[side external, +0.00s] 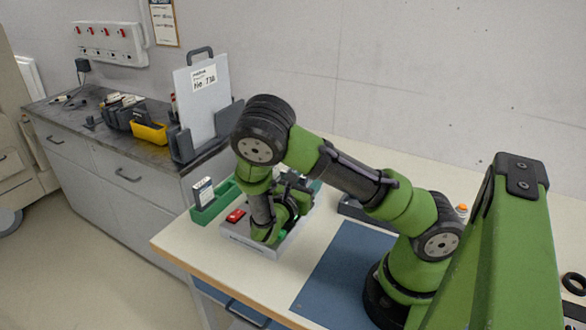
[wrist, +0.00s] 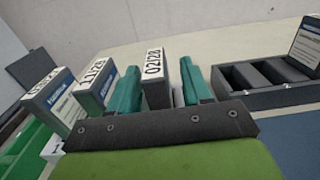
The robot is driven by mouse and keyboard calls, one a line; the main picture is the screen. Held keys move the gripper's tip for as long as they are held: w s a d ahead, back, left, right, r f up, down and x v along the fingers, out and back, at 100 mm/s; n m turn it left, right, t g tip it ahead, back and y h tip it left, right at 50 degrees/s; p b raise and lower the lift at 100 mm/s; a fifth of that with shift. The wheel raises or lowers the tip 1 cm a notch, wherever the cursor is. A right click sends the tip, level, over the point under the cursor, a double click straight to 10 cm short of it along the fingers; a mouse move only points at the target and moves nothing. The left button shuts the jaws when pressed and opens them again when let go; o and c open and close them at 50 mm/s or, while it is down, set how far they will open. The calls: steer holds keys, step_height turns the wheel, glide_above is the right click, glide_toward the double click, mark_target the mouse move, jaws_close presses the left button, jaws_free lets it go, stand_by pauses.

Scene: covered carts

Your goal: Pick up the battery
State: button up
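In the wrist view, a grey battery (wrist: 156,72) with a white top label reading 02/28 stands upright between the two green fingers of my gripper (wrist: 162,88). The fingers are apart, one on each side of it, and I see no clear grip on it. Its lower part is hidden behind the gripper's dark front edge. Two similar batteries stand to the left: one labelled 11/28 (wrist: 98,82) and another (wrist: 50,98) with its label hard to read. In the side view my gripper (side external: 277,222) is low over a light grey tray (side external: 252,243); the arm hides the batteries there.
A green bin (side external: 213,205) holding a battery stands left of the tray, by a red item (side external: 236,215). A dark slotted rack (wrist: 265,82) with a battery (wrist: 310,45) is to the right in the wrist view. A blue mat (side external: 345,265) lies clear on the table.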

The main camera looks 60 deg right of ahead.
jaws_close()
steer(key=shift+r, duration=0.15)
